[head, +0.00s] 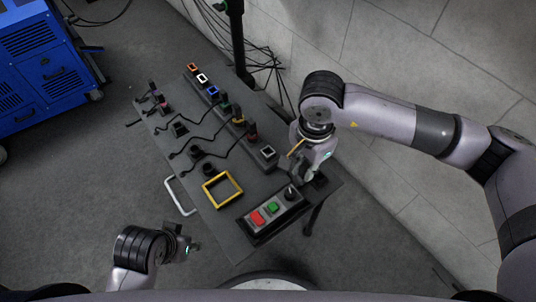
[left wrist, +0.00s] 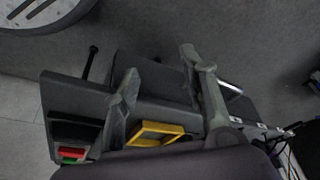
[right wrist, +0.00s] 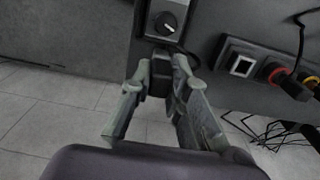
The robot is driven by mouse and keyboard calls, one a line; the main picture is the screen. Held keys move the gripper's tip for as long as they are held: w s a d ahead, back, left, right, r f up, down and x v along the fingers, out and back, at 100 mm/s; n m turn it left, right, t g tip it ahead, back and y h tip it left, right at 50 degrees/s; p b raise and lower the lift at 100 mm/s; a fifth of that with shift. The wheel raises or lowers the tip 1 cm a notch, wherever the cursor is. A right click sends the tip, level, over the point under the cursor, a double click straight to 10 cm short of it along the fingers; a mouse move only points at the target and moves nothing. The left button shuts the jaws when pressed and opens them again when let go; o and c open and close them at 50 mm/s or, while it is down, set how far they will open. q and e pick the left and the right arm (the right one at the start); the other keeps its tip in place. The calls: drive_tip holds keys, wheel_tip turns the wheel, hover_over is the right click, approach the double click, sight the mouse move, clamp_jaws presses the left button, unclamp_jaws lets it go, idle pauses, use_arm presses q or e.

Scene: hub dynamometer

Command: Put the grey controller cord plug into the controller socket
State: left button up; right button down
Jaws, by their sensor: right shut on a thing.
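My right gripper (head: 312,174) is at the right end of the dark table. In the right wrist view its fingers (right wrist: 160,82) are shut on a small dark plug (right wrist: 160,76), with a dark cord beside it. The plug's grey marking cannot be made out. A light-rimmed square socket (head: 268,152) ends the row of sockets, apart from the plug; it also shows in the right wrist view (right wrist: 242,66). The controller box (head: 272,212) has red and green buttons and a knob (right wrist: 166,22). My left gripper (head: 188,248) is open and empty (left wrist: 165,90) off the table's front-left edge.
Beside the light-rimmed socket, a red-ringed socket (right wrist: 275,73) holds a dark plug with a cord. More coloured sockets and cords run along the table (head: 225,215). A yellow square frame (head: 222,188) lies near the controller box. A dark post (head: 237,40) stands behind.

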use_arm(q)
drive_tip(key=shift+r, duration=0.4)
use_arm(e)
drive_tip(key=shift+s+a, duration=0.35)
drive_tip(key=shift+a, duration=0.1)
